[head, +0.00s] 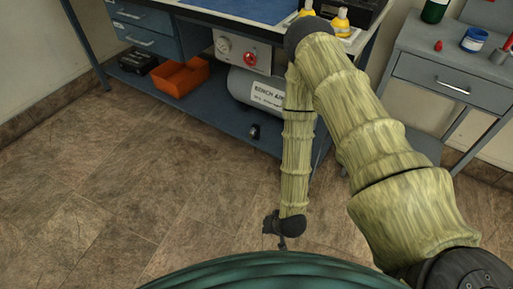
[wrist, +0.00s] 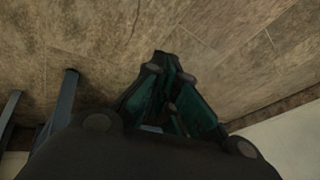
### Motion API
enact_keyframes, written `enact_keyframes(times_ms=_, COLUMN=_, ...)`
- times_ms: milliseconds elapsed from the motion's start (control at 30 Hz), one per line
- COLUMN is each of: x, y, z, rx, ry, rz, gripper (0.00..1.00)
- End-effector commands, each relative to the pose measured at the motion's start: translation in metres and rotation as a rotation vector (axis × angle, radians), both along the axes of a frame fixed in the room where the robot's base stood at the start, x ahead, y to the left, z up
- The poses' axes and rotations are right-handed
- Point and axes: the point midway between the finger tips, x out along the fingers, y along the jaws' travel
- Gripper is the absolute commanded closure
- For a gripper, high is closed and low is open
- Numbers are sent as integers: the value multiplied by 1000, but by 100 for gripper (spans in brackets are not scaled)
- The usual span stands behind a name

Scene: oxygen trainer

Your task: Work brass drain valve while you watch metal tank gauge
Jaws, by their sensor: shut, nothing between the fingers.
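The grey metal tank (head: 240,84), with a white "BENCH AIR" label, lies on the lower shelf of the workbench in the head view. My arm covers its right part. A small dark fitting (head: 254,131) shows just below the tank; I cannot tell what it is. No brass valve or tank gauge can be made out. My gripper (head: 276,234) hangs low over the floor, in front of the bench and well apart from the tank. It is shut and empty. In the wrist view its fingers (wrist: 170,98) are dark, with floor around them.
A panel (head: 237,53) under the benchtop carries a pale round dial (head: 223,45) and a red knob (head: 250,58). A grey cabinet (head: 430,85) stands at right. The floor at left is clear.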

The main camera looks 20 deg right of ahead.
Motion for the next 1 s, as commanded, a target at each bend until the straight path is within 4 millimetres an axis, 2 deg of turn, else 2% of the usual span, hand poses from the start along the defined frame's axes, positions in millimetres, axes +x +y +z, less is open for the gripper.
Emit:
enact_keyframes(times_ms=33, x=6, y=1, z=-24, rx=12, ry=-14, rz=-17, gripper=100)
enact_keyframes(times_ms=100, x=15, y=3, z=-40, rx=27, ry=-37, rz=-39, gripper=100)
enact_keyframes(times_ms=367, x=47, y=5, z=-83, rx=85, ry=-114, rz=-120, gripper=100)
enact_keyframes(times_ms=467, x=69, y=5, z=-96, rx=124, ry=-167, rz=-176, gripper=100)
enact_keyframes(times_ms=500, x=83, y=4, z=-101, rx=149, ry=-202, rz=-211, gripper=100)
enact_keyframes(times_ms=633, x=145, y=-4, z=-98, rx=280, ry=-361, rz=-374, gripper=100)
enact_keyframes(times_ms=733, x=196, y=-21, z=-93, rx=400, ry=-503, rz=-512, gripper=100)
enact_keyframes(times_ms=800, x=231, y=-40, z=-86, rx=497, ry=-616, rz=-611, gripper=100)
enact_keyframes(times_ms=900, x=273, y=-71, z=-70, rx=630, ry=-769, rz=-726, gripper=100)
enact_keyframes(times_ms=1000, x=298, y=-100, z=-56, rx=736, ry=-884, rz=-802, gripper=100)
